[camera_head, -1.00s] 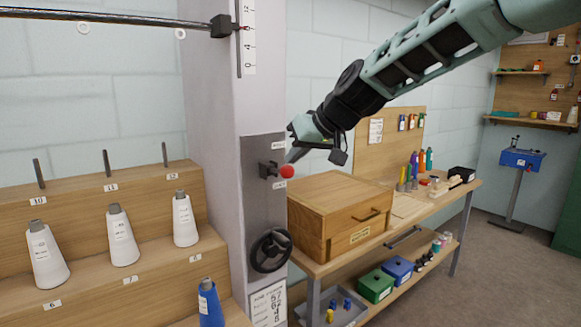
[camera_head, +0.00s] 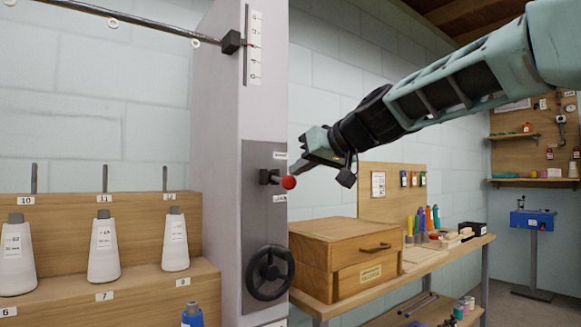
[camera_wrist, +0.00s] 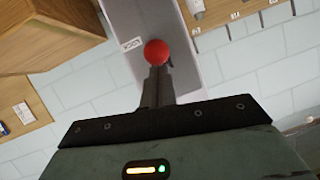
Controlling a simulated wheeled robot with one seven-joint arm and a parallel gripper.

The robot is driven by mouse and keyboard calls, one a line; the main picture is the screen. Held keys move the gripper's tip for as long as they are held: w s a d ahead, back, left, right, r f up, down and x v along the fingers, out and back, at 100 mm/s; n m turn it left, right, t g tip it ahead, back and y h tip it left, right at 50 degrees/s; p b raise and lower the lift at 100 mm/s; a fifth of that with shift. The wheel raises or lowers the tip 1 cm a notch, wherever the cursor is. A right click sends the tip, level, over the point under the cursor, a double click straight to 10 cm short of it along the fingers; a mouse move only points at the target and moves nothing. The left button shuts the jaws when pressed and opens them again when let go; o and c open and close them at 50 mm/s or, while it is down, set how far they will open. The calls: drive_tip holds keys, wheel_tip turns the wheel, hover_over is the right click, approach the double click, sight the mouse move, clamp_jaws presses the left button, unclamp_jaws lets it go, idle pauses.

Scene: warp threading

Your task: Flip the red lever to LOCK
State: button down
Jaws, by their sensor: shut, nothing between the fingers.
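The red ball (camera_head: 289,182) of the lever sticks out to the right from a black bracket (camera_head: 269,177) on the grey panel (camera_head: 258,215). The lever stands nearly level, its ball slightly below the bracket. In the wrist view the red ball (camera_wrist: 156,52) lies just past the fingertips (camera_wrist: 157,70). I cannot tell whether they touch.
A black handwheel (camera_head: 270,273) is below the lever on the same post. A wooden box (camera_head: 345,262) stands on the bench to the right. White cones (camera_head: 104,250) stand on wooden steps at left. The space above the box is free.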

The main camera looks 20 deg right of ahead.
sight(295, 186)
drive_tip(key=shift+f+t+y+b, duration=0.7)
drive_tip(key=shift+f+t+b, duration=1)
drive_tip(key=shift+b, duration=4.95)
drive_tip(key=shift+f+g+b, duration=0.3)
drive_tip(key=shift+f+b, duration=0.1)
drive_tip(key=shift+b, duration=0.4)
drive_tip(key=shift+f+b, duration=0.3)
drive_tip(key=shift+b, duration=0.8)
